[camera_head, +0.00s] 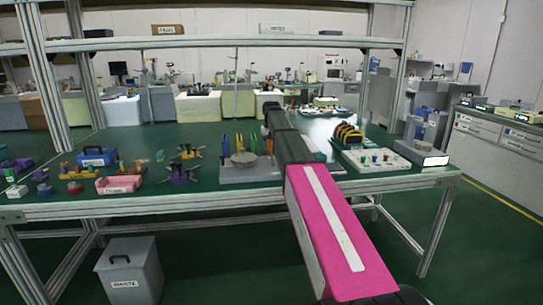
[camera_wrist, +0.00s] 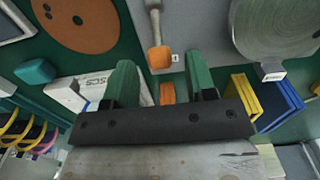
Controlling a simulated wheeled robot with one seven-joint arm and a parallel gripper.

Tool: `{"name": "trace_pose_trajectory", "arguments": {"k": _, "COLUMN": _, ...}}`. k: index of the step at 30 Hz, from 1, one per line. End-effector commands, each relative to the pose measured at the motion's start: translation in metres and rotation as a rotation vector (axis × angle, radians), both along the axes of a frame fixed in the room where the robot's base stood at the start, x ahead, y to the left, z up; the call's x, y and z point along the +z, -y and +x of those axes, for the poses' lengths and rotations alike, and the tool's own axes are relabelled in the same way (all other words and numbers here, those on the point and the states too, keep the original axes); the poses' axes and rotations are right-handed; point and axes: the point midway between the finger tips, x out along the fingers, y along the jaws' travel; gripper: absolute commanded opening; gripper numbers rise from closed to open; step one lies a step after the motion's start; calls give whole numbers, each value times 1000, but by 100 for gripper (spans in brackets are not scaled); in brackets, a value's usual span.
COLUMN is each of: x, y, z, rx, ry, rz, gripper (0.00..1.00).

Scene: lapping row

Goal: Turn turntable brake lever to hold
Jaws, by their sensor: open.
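The turntable shows as a round grey metal disc (camera_wrist: 278,25) at the upper right of the wrist view, on a grey base plate (camera_wrist: 207,20). The head view shows it (camera_head: 243,158) on the bench, left of my arm. A lever with a metal rod and an orange end (camera_wrist: 159,57), which looks like the brake lever, lies left of the disc. My gripper (camera_wrist: 160,66) is open, with one green finger on each side of the orange end. No contact shows, and I cannot tell the height gap. In the head view my arm hides the lever.
In the wrist view, yellow and blue upright pieces (camera_wrist: 262,98) stand right of my fingers, and a white box (camera_wrist: 80,92) lies left. An orange piece (camera_wrist: 167,93) shows beyond the lever's end.

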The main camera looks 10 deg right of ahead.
Motion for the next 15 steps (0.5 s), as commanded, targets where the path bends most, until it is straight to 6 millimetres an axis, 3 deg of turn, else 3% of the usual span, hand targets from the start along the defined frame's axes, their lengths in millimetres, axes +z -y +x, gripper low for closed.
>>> {"name": "trace_pose_trajectory", "arguments": {"k": 6, "x": -32, "y": 0, "z": 0, "rx": 0, "ry": -1, "rz": 0, "gripper": 51}}
{"name": "trace_pose_trajectory", "arguments": {"k": 15, "x": -45, "y": 0, "z": 0, "rx": 0, "ry": 1, "rz": 0, "gripper": 51}}
